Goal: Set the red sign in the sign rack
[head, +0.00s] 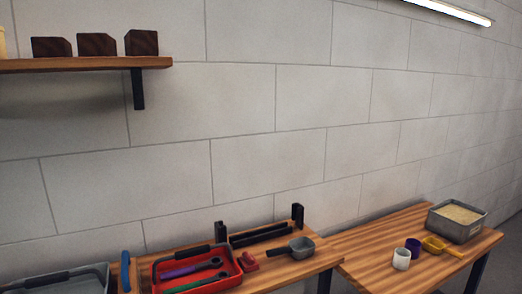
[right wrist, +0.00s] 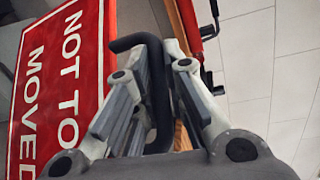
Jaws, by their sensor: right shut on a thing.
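The red sign (right wrist: 53,80) with white lettering, reading "NOT TO" and "MOVED", fills the left of the right wrist view. A dark bent bar (right wrist: 160,100) beside it runs between the fingers of my right gripper (right wrist: 152,76). The gripper is shut on this bar, which looks like the sign's handle; the join is not clear. In the head view, a black rack with two uprights, likely the sign rack (head: 262,236), stands at the back of the wooden bench. No sign shows in it. Neither gripper shows in the head view.
A red tray (head: 238,277) with tools lies left of the rack. A shelf (head: 90,64) overhangs at upper left.

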